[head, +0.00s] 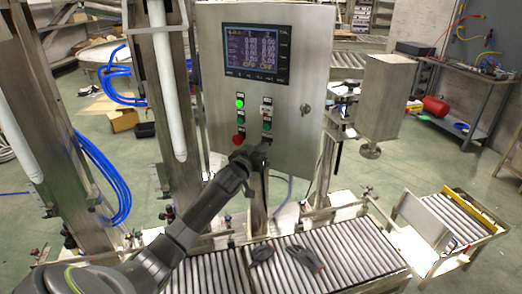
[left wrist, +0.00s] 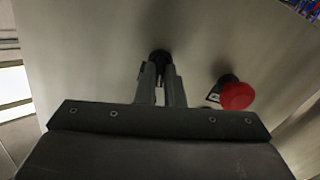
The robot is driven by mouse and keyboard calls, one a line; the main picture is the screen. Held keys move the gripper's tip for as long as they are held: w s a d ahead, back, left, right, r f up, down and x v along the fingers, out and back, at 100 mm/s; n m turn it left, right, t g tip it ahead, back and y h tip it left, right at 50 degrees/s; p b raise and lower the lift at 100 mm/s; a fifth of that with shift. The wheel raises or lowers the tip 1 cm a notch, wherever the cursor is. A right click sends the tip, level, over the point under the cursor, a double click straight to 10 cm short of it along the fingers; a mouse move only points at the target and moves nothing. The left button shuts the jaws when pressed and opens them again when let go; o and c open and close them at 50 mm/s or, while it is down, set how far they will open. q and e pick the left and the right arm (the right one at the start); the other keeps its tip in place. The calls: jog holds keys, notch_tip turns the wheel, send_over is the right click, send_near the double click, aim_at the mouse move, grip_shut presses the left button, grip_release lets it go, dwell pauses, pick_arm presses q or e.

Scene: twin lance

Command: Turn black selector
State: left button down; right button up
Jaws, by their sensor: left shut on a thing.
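The black selector (left wrist: 160,56) is a small dark knob on the grey panel face in the left wrist view. My left gripper (left wrist: 160,78) is shut on it, with one finger on each side. In the head view my left gripper (head: 262,156) is at the lower part of the control panel (head: 310,65), and its dark fingers hide the selector there. I cannot tell which way the selector points. My right gripper is not in view.
A red mushroom button (left wrist: 237,95) sits close beside the gripper; it also shows in the head view (head: 238,140). A green lit button (head: 240,103) and a screen (head: 257,53) are above. A roller conveyor (head: 345,255) with dark objects (head: 305,262) lies below.

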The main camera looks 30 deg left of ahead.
pick_arm(q)
jog(key=n, duration=0.5)
jog(key=shift+a+f+n+b, duration=0.1)
jog(key=shift+n+b, duration=0.2)
jog(key=shift+n, duration=0.4)
jog(key=c, duration=1.5)
grip_release()
jog(key=shift+c, duration=0.2)
jog(key=s+d+b, duration=0.2)
jog(key=s+b, duration=0.2)
jog(key=s, duration=1.3)
jog(key=shift+s, duration=0.15)
